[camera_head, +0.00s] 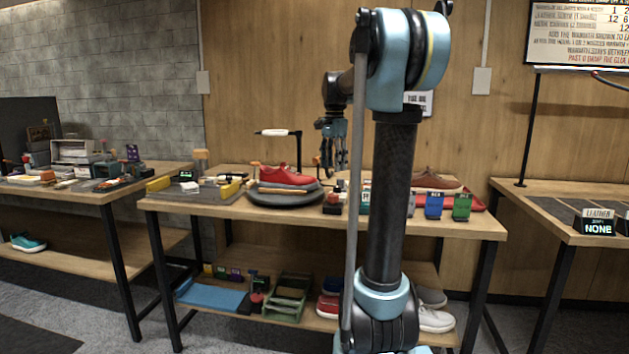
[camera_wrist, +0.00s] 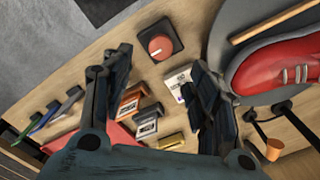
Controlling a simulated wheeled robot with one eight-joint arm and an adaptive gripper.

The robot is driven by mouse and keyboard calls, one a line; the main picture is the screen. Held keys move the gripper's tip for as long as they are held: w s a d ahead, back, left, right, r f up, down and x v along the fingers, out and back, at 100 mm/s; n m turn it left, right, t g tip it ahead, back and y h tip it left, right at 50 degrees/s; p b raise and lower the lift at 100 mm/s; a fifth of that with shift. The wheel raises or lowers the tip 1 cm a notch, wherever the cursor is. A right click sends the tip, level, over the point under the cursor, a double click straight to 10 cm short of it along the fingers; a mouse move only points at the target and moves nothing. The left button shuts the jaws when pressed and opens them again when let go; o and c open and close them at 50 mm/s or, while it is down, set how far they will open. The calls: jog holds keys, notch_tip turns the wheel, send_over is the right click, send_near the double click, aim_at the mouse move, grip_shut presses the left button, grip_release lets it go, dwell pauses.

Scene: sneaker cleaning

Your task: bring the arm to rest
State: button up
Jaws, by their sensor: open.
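My gripper (camera_head: 329,158) hangs above the middle table, just right of the red sneaker, fingers pointing down. In the wrist view my gripper (camera_wrist: 160,95) has its two dark fingers wide apart with nothing between them that it holds. My arm stands up in front of the table and bends over at the top. The red sneaker (camera_head: 287,176) rests on a dark round stand (camera_head: 285,197); it also shows at the right of the wrist view (camera_wrist: 279,68). The gripper is apart from the sneaker and the table.
Below the gripper are a red knob on a black base (camera_wrist: 159,46), a white labelled card (camera_wrist: 178,83) and small labelled blocks (camera_wrist: 131,102). Blue (camera_head: 433,206) and green (camera_head: 462,207) holders stand at the table's front right. A lower shelf holds more shoes (camera_head: 434,320).

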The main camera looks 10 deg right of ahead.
jog(key=s+f+n+t, duration=0.1)
jog(key=s+f+n, duration=0.3)
jog(key=s, duration=0.5)
jog(key=s+f+n, duration=0.2)
jog(key=s+f, duration=0.3)
jog(key=s, duration=0.4)
jog(key=s+f+n+t, duration=0.1)
jog(key=s+f+n, duration=0.5)
jog(key=s+f, duration=1)
jog(key=shift+f+n, duration=0.3)
jog(key=shift+f, duration=0.6)
